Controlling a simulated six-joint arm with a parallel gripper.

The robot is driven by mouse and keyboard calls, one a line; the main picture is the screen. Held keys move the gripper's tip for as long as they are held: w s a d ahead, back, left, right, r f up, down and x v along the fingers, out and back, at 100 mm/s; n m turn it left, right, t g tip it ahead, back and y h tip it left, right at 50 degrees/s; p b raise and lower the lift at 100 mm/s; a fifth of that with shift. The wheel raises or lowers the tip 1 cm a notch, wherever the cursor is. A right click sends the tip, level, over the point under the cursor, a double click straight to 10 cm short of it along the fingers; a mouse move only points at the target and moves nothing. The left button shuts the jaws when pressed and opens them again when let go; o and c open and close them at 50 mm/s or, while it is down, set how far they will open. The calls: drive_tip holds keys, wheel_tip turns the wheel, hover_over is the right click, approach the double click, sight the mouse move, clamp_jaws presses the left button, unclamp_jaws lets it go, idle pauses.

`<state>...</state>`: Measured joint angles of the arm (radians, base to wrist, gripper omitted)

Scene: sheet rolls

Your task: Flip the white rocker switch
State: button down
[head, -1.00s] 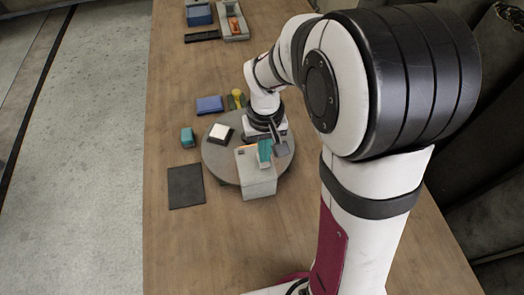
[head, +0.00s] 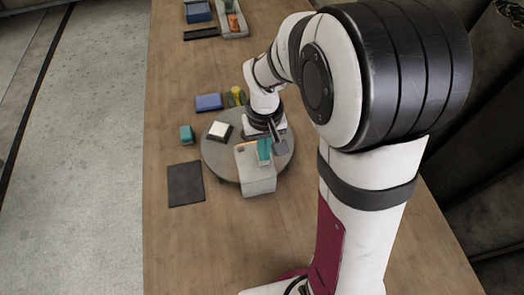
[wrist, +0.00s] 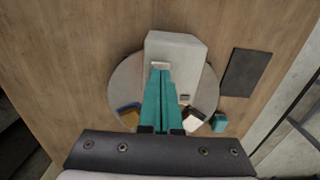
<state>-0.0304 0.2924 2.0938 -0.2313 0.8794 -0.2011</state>
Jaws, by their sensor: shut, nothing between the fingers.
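A light grey box (head: 258,182) stands on a round grey disc (head: 222,165); both also show in the wrist view, the box (wrist: 186,50) and the disc (wrist: 123,80). A small pale plate (wrist: 160,64) on the box, partly covered by my fingertips, looks like the white rocker; its tilt is hidden. My gripper (wrist: 160,70) has teal fingers, shut and empty, with the tips at or just above this plate; contact cannot be told. In the head view my gripper (head: 264,160) is over the box. A white block in a dark base (head: 219,130) sits left on the disc.
A dark flat pad (head: 185,184) and a teal block (head: 186,134) lie left of the disc. A blue block (head: 209,102) and a yellow-topped item (head: 237,95) are behind it. Trays (head: 232,20) stand far back. The front table is clear.

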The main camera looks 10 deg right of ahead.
drive_tip(key=shift+f, duration=0.65)
drive_tip(key=shift+r, duration=3.55)
drive_tip(key=s+a+r+m+y, duration=0.1)
drive_tip(key=s+m, duration=0.1)
drive_tip(key=s, duration=0.8)
drive_tip(key=s+a+r+m, duration=0.1)
drive_tip(key=s+r+m, duration=0.1)
drive_tip(key=s, duration=0.8)
drive_tip(key=shift+a+m+y, duration=0.25)
drive_tip(key=shift+m+y, duration=0.15)
drive_tip(key=shift+m, duration=0.4)
